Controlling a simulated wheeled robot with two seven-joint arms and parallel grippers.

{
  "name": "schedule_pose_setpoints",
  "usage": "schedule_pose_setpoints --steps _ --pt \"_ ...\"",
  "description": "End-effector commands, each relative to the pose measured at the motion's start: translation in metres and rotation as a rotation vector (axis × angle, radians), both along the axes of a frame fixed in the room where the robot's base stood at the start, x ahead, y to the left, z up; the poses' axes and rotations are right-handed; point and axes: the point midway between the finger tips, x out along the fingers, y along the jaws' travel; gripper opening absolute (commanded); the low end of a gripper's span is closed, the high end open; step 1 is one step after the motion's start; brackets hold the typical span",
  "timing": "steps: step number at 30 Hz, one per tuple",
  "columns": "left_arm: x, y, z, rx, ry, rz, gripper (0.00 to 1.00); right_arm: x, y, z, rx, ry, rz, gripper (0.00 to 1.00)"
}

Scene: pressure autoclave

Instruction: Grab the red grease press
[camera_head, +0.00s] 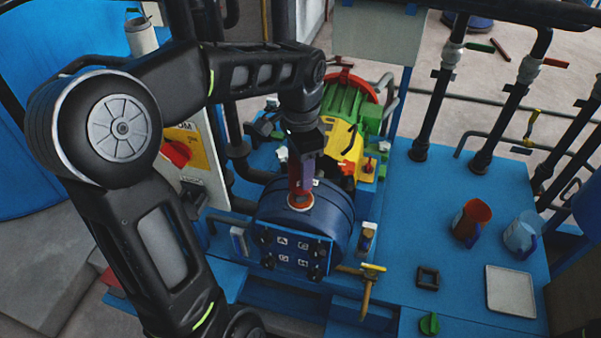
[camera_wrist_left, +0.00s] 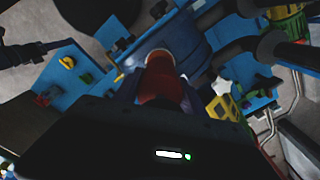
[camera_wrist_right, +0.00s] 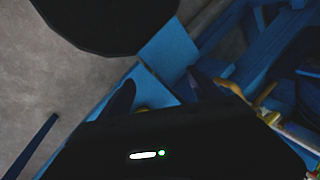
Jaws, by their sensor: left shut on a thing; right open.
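The red grease press (camera_head: 296,182) stands upright on top of the blue cylindrical vessel (camera_head: 335,213), with an orange-red ring at its foot. My left gripper (camera_head: 303,168) points down from above and is shut around its upper part. In the left wrist view the red press (camera_wrist_left: 162,82) lies between the fingers, its lower end against the blue vessel. I cannot tell whether it is seated or slightly lifted. My right gripper (camera_wrist_right: 165,92) is open and empty in the right wrist view, above blue surfaces; it does not show in the head view.
A green and yellow pump (camera_head: 350,125) stands just behind the vessel. A yellow-handled valve (camera_head: 368,280) juts out at its front right. An orange jug (camera_head: 471,220), a clear jug (camera_head: 522,236) and a white tray (camera_head: 510,292) are on the blue deck at right. Black pipes rise behind them.

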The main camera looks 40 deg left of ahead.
Motion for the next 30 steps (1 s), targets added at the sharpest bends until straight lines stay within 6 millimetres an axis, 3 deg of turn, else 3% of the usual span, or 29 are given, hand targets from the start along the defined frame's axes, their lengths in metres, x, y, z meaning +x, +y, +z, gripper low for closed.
schedule_pose_setpoints --steps 8,19,21,30 --pt "0.001 0.000 0.010 0.001 -0.004 0.000 0.00 0.000 0.000 -0.002 0.000 0.000 0.000 0.73" --pt "0.001 0.000 0.077 0.001 -0.006 -0.001 0.00 0.001 0.001 -0.008 0.003 -0.003 0.001 0.73" --pt "0.000 0.000 0.093 0.000 -0.001 -0.001 0.00 0.000 0.000 0.009 0.000 0.001 0.000 0.73" --pt "0.000 0.000 0.102 0.000 -0.001 0.000 0.00 -0.002 -0.001 0.016 -0.005 0.007 -0.002 0.73"
